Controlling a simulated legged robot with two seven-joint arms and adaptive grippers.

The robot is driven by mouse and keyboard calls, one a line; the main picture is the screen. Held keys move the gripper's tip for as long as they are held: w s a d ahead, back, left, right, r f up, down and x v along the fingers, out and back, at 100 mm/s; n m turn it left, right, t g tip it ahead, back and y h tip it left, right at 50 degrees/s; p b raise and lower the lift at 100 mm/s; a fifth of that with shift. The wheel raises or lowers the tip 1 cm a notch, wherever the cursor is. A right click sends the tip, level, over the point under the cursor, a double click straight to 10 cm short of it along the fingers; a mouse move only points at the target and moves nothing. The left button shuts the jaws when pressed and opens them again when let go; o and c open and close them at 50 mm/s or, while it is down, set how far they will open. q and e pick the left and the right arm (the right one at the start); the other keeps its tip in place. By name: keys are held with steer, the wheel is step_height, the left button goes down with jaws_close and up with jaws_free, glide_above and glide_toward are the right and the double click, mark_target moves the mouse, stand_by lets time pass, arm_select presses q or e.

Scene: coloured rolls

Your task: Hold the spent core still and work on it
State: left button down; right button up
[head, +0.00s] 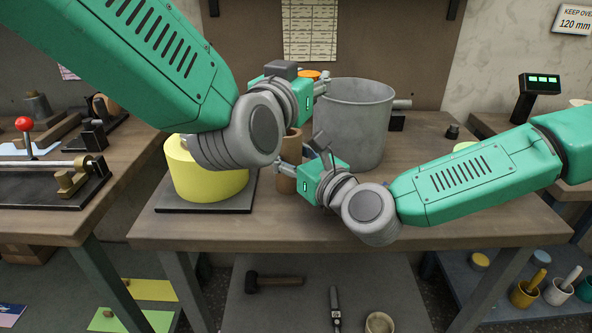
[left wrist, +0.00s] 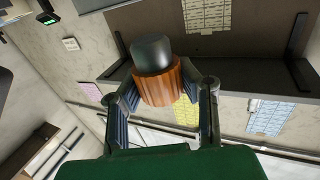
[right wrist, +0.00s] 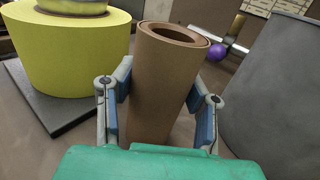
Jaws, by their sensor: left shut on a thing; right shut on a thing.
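The spent core is a brown cardboard tube (head: 286,184), upright on the table and partly hidden by my arms in the head view. In the right wrist view the core (right wrist: 160,85) stands between the jaws of my right gripper (right wrist: 160,105), which is shut on it. Its spiral-wound top rim shows. My left gripper (left wrist: 167,90) is shut on a wooden tool handle (left wrist: 160,85) with a dark rounded end (left wrist: 152,54). In the head view my left gripper (head: 312,84) is up behind its own arm, by the grey bin; most of the tool is hidden there.
A yellow roll (head: 205,182) sits on a dark plate (head: 205,208) left of the core. A grey bin (head: 355,120) stands at its right, close by. A purple ball (right wrist: 228,44) shows behind the core. The table's front right (head: 470,222) is clear.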

arm_select(q)
steer(key=shift+s+d+r, duration=0.2)
steer(key=shift+d+r, duration=0.35)
steer(key=shift+d, duration=0.35)
steer(key=shift+s+d+r, duration=0.2)
steer(key=shift+d+r, duration=0.3)
steer(key=shift+d, duration=0.35)
arm_select(e)
steer(key=shift+f, duration=0.4)
steer(key=o, duration=1.4)
arm_select(q)
steer(key=shift+w+f, duration=0.1)
arm_select(e)
steer(key=shift+d+r, duration=0.1)
steer(key=shift+r, duration=0.05)
steer(key=shift+r, duration=0.1)
arm_select(q)
steer(key=shift+r+p, duration=0.4)
steer(key=shift+r, duration=0.05)
arm_select(e)
steer(key=shift+v, duration=4.45)
steer(key=shift+d, duration=0.1)
